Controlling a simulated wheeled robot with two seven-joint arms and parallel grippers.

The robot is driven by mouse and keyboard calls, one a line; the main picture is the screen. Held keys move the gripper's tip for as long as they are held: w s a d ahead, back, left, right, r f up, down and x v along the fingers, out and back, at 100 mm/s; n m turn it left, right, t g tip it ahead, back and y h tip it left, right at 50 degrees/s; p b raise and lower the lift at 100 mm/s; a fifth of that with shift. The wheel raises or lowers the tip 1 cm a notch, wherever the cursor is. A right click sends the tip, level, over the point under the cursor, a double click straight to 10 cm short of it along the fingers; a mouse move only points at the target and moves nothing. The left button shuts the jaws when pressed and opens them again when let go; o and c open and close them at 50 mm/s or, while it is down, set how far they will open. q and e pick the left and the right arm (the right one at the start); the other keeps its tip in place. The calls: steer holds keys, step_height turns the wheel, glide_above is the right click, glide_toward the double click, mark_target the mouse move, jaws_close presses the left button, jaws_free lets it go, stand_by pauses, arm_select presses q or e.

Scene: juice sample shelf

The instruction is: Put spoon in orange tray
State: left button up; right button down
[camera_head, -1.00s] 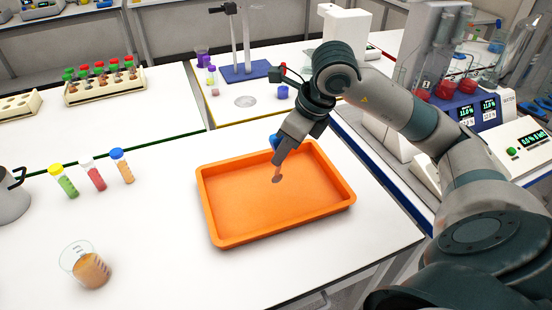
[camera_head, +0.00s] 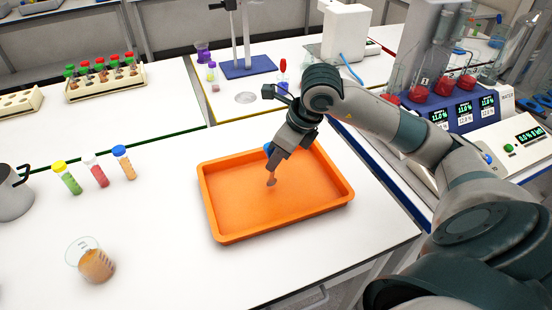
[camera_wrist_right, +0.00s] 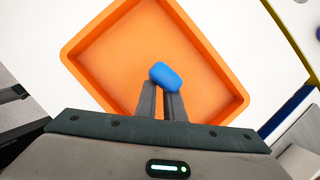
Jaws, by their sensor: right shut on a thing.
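The orange tray (camera_head: 232,237) lies on the white table, and its wide floor is bare. My right gripper (camera_head: 273,156) is over the tray, towards its back edge. It is shut on the spoon, whose blue handle end shows between the fingers in the right wrist view (camera_wrist_right: 166,76). The spoon's lower end (camera_head: 271,181) hangs down over the tray floor in the head view. Whether it touches the floor cannot be told. My right gripper also shows in the right wrist view (camera_wrist_right: 162,100). My left gripper is not in view.
Three capped tubes (camera_head: 95,170) stand left of the tray. A beaker of brown liquid (camera_head: 97,265) is at the front left, with a grey jug (camera_head: 12,195) at the left edge. Instruments (camera_head: 465,115) stand on the right. The table between tubes and tray is clear.

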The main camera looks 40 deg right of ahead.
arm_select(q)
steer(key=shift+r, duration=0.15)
arm_select(e)
steer(key=shift+f, duration=0.4)
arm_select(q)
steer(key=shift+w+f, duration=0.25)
arm_select(e)
steer(key=shift+f, duration=0.2)
steer(key=c, duration=1.9)
jaws_free()
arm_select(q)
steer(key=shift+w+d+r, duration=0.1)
arm_select(e)
steer(key=shift+o, duration=0.2)
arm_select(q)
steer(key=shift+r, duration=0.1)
arm_select(e)
steer(key=shift+r, duration=0.15)
